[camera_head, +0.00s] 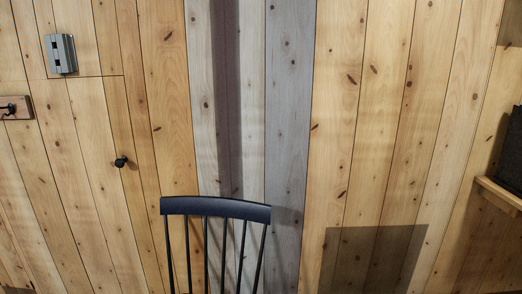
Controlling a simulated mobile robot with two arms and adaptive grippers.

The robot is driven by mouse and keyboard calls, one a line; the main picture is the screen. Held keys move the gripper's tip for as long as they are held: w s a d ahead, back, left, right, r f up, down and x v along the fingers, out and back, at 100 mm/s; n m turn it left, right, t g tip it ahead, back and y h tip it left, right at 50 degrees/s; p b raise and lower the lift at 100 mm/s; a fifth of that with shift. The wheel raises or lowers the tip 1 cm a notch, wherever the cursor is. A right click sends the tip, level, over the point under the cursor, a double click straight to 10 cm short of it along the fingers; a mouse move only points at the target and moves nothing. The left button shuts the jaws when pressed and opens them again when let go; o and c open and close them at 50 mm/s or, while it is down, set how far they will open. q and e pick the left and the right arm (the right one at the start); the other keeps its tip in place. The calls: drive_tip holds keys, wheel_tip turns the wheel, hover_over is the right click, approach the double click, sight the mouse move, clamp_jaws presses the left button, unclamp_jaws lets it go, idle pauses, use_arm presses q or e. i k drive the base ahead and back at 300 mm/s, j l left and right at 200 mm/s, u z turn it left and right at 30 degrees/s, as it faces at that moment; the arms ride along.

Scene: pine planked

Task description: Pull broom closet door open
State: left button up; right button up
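The broom closet door (88,135) appears to be a planked pine panel at the left, flush with the wall planks. A thin horizontal seam marks its top and a seam runs down near its right side. It looks shut. A small dark round knob (121,162) sits near its right edge. The lower part of the door runs out of the frame. Neither my left nor my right gripper is in view.
A dark spindle-back chair (215,208) stands in the lower middle, right of the knob. A grey metal fixture (61,54) is above the door seam. A wooden hook board (15,108) is at the left edge. A wooden ledge (498,194) with a dark object (510,150) is at right.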

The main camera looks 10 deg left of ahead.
sight(73, 211)
drive_tip(key=u, duration=1.65)
